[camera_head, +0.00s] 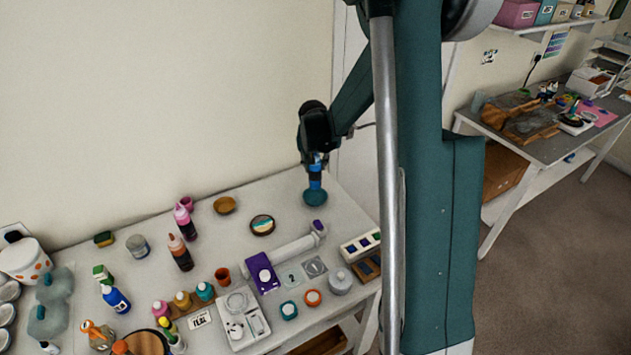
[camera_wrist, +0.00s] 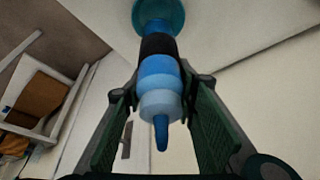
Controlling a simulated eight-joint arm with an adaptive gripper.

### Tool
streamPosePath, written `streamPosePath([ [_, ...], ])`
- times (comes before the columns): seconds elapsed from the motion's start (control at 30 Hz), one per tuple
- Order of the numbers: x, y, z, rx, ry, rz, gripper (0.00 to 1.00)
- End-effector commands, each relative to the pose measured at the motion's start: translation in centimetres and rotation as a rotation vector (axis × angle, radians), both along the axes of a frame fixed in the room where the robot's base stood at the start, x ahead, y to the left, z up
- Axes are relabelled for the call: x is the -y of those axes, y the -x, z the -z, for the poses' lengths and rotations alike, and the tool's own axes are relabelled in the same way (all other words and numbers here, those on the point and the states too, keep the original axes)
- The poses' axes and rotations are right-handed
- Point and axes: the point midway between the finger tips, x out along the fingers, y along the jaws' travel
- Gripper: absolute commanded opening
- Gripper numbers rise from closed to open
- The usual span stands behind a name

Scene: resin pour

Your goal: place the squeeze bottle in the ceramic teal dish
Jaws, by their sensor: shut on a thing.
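The blue squeeze bottle (camera_head: 315,181) is upright in my gripper (camera_head: 317,160) at the back right of the white table. In the wrist view the bottle (camera_wrist: 158,72) shows a blue body with a black band, a pale blue collar and a blue nozzle toward the camera. The green-padded fingers of my gripper (camera_wrist: 160,118) are on either side of it. The round teal dish (camera_head: 315,198) is directly beneath the bottle; its rim also shows in the wrist view (camera_wrist: 177,14) beyond the bottle's base. I cannot tell whether the base touches the dish.
A round striped piece (camera_head: 262,225) and a wooden bowl (camera_head: 225,205) are left of the dish. A pale roll (camera_head: 290,249) and a purple box (camera_head: 262,273) lie nearer the front. Pink (camera_head: 184,222) and dark red (camera_head: 180,254) bottles stand further left. The table around the dish is clear.

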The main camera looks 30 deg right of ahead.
Motion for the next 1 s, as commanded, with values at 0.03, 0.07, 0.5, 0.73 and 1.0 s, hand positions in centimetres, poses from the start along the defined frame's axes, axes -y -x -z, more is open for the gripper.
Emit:
streamPosePath([
  [0.03,0.0,0.0,0.7,0.000,0.000,0.000,0.13],
  [0.07,0.0,0.0,1.0,0.000,0.000,0.000,0.13],
  [0.5,0.0,0.0,3.1,0.000,0.000,0.000,0.13],
  [0.73,0.0,0.0,3.3,0.000,0.000,0.000,0.13],
  [1.0,0.0,0.0,5.4,0.000,0.000,0.000,0.13],
])
